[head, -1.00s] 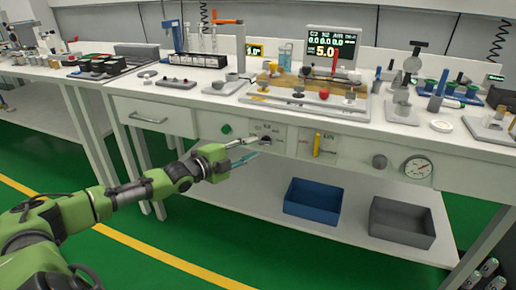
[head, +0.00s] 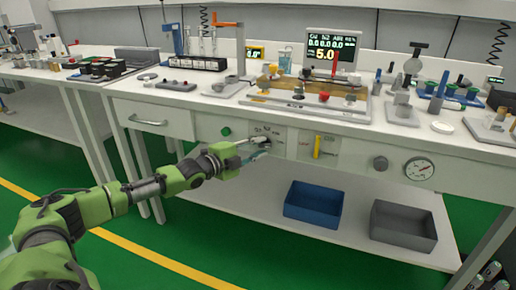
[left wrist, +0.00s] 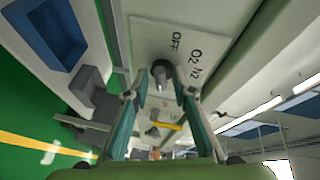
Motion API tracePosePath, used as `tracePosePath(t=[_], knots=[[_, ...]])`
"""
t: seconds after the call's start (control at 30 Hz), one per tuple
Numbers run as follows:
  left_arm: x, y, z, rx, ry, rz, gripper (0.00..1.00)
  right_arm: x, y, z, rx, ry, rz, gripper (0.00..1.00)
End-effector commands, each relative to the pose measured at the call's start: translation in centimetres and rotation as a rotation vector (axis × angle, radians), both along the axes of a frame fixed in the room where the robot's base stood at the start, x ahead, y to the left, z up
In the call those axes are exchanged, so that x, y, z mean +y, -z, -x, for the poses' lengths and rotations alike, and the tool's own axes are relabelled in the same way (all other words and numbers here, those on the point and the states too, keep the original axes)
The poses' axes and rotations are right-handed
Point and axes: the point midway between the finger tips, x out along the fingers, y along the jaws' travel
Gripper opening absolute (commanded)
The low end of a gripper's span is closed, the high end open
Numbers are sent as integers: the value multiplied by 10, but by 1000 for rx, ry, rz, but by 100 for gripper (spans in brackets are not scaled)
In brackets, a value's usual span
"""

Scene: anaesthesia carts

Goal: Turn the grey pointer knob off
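The grey pointer knob (head: 265,143) is on a pale plate on the bench's front panel, partly hidden by my left gripper (head: 260,147) in the head view. In the left wrist view the knob (left wrist: 161,76) shows on a dark round base, with the printed words OFF, O2 and N2 around it. My left gripper (left wrist: 162,84) is open there, with one finger on each side of the knob. Gaps seem to remain between the fingers and the knob; contact cannot be told. I cannot tell which mark the pointer faces. My right gripper is not in view.
On the same panel are a green button (head: 226,131), a yellow handle (head: 317,147), a dark round knob (head: 380,163) and a gauge (head: 419,169). A blue bin (head: 312,203) and a grey bin (head: 403,226) stand on the shelf below. The benchtop above is crowded.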

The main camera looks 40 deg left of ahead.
Motion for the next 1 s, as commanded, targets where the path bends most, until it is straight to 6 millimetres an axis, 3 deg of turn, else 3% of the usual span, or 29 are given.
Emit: tracePosePath(t=[0.03, 0.07, 0.57, 1.0], knots=[[0, 0, 0, 0, 0, 0, 7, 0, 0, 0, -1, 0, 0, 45], [0, 0, 0, 1, 0, 0, 0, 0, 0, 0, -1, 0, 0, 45], [0, 1, 0, -3, 1, 18, 0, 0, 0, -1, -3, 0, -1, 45], [0, 6, 0, -67, -1, 285, 0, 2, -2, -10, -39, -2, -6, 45]])
